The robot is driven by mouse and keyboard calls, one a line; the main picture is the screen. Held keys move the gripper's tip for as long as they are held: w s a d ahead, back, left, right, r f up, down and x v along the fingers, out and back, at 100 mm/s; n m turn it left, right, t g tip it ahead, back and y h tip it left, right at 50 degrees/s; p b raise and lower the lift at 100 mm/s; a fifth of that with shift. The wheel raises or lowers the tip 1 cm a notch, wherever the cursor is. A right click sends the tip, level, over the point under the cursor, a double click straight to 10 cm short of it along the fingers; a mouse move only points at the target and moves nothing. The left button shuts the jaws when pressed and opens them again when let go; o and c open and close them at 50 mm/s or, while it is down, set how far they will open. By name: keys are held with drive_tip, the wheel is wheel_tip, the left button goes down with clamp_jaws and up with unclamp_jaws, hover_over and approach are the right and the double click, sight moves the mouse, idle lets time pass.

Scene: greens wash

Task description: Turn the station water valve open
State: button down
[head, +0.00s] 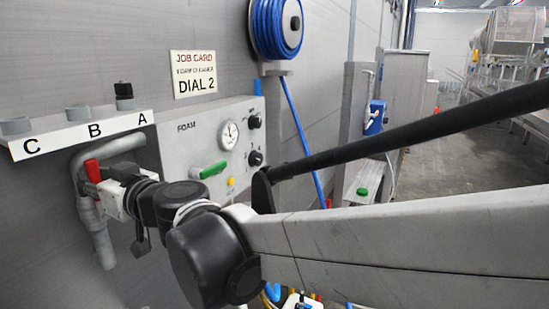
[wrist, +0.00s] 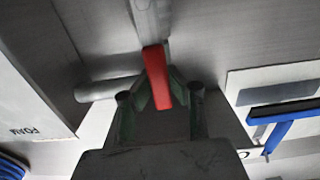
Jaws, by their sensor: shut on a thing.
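The water valve has a red lever (head: 92,171) on the grey pipe (head: 103,247) at the left of the head view. The lever also shows in the wrist view (wrist: 156,77), lying nearly in line with the pipe that runs up the picture, slightly tilted. My gripper (head: 108,193) is at the valve, and its fingers partly hide the valve body. In the wrist view my gripper (wrist: 159,88) has one finger on each side of the red lever, shut on it.
A shelf marked C, B, A (head: 75,137) sits above the valve. A blue hose reel (head: 276,28) hangs higher up.

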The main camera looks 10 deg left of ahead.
idle(0.5)
drive_tip(key=c, duration=1.6)
unclamp_jaws()
drive_tip(key=shift+s, duration=0.1)
drive_tip(key=v, duration=1.2)
